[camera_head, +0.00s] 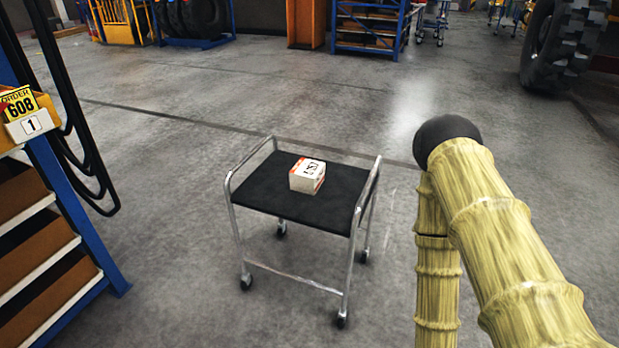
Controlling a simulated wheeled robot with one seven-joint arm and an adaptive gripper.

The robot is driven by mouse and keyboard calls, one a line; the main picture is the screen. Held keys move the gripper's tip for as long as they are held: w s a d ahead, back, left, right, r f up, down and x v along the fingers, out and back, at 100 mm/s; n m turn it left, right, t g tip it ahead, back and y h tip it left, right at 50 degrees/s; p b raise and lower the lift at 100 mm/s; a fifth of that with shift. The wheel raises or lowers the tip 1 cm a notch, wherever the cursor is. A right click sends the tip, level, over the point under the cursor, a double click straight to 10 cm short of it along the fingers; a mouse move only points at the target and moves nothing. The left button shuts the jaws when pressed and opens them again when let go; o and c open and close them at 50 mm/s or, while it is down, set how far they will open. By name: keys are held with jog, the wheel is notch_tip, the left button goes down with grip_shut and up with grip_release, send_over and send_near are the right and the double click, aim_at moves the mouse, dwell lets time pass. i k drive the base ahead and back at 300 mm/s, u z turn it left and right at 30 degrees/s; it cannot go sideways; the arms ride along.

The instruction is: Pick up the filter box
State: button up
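A small white box with orange-red edges and dark print (307,175), which looks like the filter box, sits on the black top of a small wheeled cart (265,197). It lies near the middle of the top, with nothing touching it. My arm, in a yellowish ribbed cover with a dark round joint, fills the right side of the view, to the right of the cart and apart from it. My gripper is not in the picture.
The cart has raised metal rails at its left and right ends. A blue rack with brown bins (40,235) and hanging black hoses stands at the left. A large tyre (560,45) stands at the far right. Open concrete floor surrounds the cart.

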aim_at(307, 177)
jog(key=z, duration=2.15)
jog(key=i, duration=2.1)
jog(key=u, duration=3.55)
jog(key=i, duration=0.15)
jog(key=u, duration=0.1)
